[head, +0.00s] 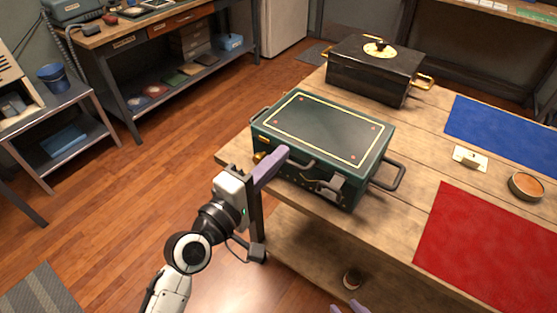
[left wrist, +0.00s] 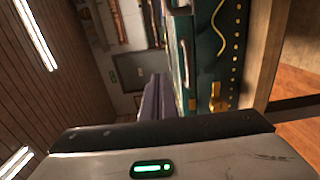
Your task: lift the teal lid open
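The dark teal box stands on the wooden table, and its teal lid (head: 322,127) is down, with a yellow border line and red dots on top. A grey latch (head: 331,187) is on its front, and dark handles are at its sides. My left gripper (head: 284,152) is at the box's front left edge, near the lid's rim; contact cannot be told. Its purple fingers look together in the left wrist view (left wrist: 156,100), beside the teal box side (left wrist: 214,50), with nothing seen between them. My right gripper (head: 349,307) shows only two separated purple fingertips at the bottom edge.
A black box (head: 375,72) with brass handles stands behind the teal one. A red mat (head: 475,245), a blue mat (head: 505,133), a small switch plate (head: 470,158) and a round tin (head: 525,186) lie to the right.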

